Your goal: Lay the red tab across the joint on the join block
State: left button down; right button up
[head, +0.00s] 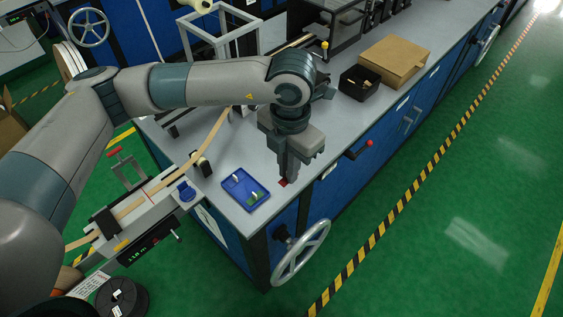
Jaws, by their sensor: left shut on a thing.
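My left gripper (287,176) points down over the front part of the grey bench, to the right of the blue tray. Its jaws are shut on a small red tab (284,183), which shows just at the fingertips. I cannot tell whether the tab touches the bench top. A long pale block (165,205), which looks like the join block, is at the lower left, well apart from the gripper. A tan tape (130,206) runs along it, with a thin red mark across its middle. The joint itself is too small to make out. My right gripper is out of view.
The blue tray (231,196) holds small white and green pieces. A red-handled clamp (114,155) rises beside the pale block. A black bin (351,90) and a cardboard box (395,60) stand farther back. A handwheel (301,252) juts from the bench front.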

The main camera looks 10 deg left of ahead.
pick_arm(q)
jog(key=s+a+r+m, duration=0.2)
jog(key=a+m, duration=1.5)
jog(key=m, duration=1.1)
jog(key=shift+a, duration=0.1)
